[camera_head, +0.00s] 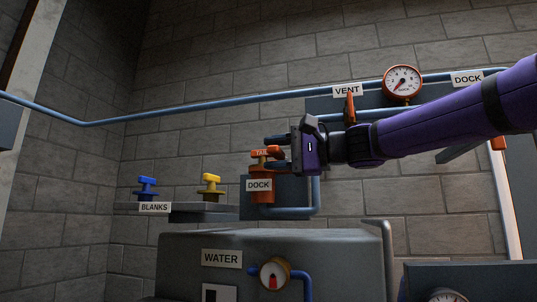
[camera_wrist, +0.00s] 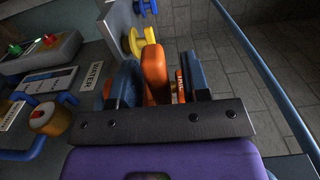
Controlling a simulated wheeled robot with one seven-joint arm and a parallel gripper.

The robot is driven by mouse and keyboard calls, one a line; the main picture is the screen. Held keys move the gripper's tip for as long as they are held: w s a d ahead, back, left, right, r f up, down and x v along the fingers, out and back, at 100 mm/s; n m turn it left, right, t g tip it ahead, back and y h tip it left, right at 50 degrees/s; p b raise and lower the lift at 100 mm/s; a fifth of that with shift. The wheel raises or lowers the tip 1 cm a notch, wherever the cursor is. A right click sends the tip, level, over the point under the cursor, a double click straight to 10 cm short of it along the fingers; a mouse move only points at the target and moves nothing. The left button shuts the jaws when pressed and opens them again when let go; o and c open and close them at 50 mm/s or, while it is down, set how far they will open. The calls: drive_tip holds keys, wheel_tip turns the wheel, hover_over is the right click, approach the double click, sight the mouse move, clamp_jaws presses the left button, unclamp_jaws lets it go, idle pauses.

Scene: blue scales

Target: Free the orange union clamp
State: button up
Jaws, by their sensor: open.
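The orange union clamp (camera_head: 263,197) stands upright at the dock, below and left of the vent. Its orange top carries a partly hidden tag reading "TA…", and a DOCK label covers part of its body. My gripper (camera_head: 272,153) comes in from the right with its fingers at the clamp's top. In the wrist view an orange handle (camera_wrist: 154,72) lies between the two fingers of my gripper (camera_wrist: 158,78). The jaws are open around it. I cannot tell whether either finger touches it.
Blue (camera_head: 147,188) and yellow (camera_head: 210,184) blanks stand on a shelf to the left. An orange vent lever (camera_head: 350,107) and a gauge (camera_head: 402,84) are above my arm. A grey WATER cabinet (camera_head: 330,262) stands below. A blue pipe (camera_head: 220,107) runs along the wall.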

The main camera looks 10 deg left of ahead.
sight(282, 152)
drive_tip(key=shift+a, duration=0.75)
clamp_jaws()
drive_tip(key=shift+d, duration=0.15)
drive_tip(key=d+n+g, duration=0.1)
drive_tip(key=n+g, duration=0.1)
drive_tip(key=g, duration=0.1)
drive_tip(key=d+n+g, duration=0.1)
drive_tip(key=g, duration=0.1)
drive_tip(key=shift+d+n+g+h, duration=0.2)
drive_tip(key=shift+n+g+h, duration=0.2)
drive_tip(key=shift+w+d+n+g+h, duration=0.1)
drive_tip(key=shift+d+n+g+h, duration=0.3)
drive_tip(key=shift+n+g, duration=0.35)
drive_tip(key=shift+d+n+g+h, duration=0.35)
drive_tip(key=shift+n+g+h, duration=0.1)
drive_tip(key=shift+g, duration=0.55)
drive_tip(key=shift+w+d+n+g+h, duration=0.1)
drive_tip(key=shift+d+n+g+h, duration=0.25)
drive_tip(key=shift+n+g, duration=0.4)
